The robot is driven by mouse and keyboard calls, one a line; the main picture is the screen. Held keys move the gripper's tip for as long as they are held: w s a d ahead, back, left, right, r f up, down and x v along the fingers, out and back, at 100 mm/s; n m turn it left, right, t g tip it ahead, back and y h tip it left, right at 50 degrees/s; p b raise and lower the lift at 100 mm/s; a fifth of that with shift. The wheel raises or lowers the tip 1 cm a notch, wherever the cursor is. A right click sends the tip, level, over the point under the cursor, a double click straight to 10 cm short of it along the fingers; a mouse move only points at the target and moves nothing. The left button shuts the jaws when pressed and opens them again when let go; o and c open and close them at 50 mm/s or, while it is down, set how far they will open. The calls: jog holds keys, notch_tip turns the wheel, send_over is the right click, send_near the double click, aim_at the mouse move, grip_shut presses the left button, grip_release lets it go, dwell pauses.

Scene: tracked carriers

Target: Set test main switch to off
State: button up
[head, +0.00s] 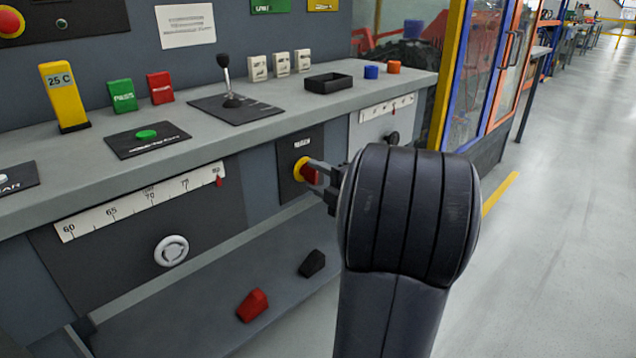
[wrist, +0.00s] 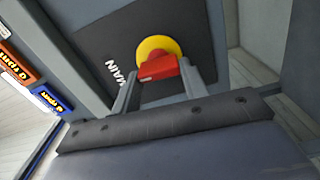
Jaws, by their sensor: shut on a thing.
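The main switch is a red knob (head: 309,173) on a yellow round base (head: 299,167), set in a dark plate on the front of the grey console. In the wrist view the red knob (wrist: 158,68) sits between my two fingers, with the yellow base (wrist: 158,47) behind it and the word MAIN on the plate beside it. My gripper (head: 318,172) is shut on the red knob, which also shows in the wrist view (wrist: 158,78). My dark arm hides the console to the right of the switch in the head view.
Above the switch, the console top (head: 300,105) carries a lever (head: 228,85), a black tray (head: 328,83) and several coloured blocks. Left of the switch are a scale (head: 140,202) and a round grey knob (head: 171,251). Red (head: 252,305) and black (head: 312,263) pedals sit below. The floor at right is open.

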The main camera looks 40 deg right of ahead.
jog(key=shift+n, duration=0.5)
jog(key=o, duration=1)
jog(key=s+p, duration=0.1)
jog(key=s, duration=0.2)
jog(key=s+p, duration=0.1)
jog(key=s, duration=0.3)
jog(key=s+p, duration=0.1)
jog(key=s, duration=0.2)
jog(key=shift+s+d, duration=0.4)
jog(key=w+b, duration=0.1)
jog(key=w, duration=0.2)
jog(key=w+b, duration=0.1)
jog(key=w, duration=0.3)
jog(key=w+b, duration=0.1)
jog(key=w, duration=0.2)
jog(key=shift+w+a, duration=0.4)
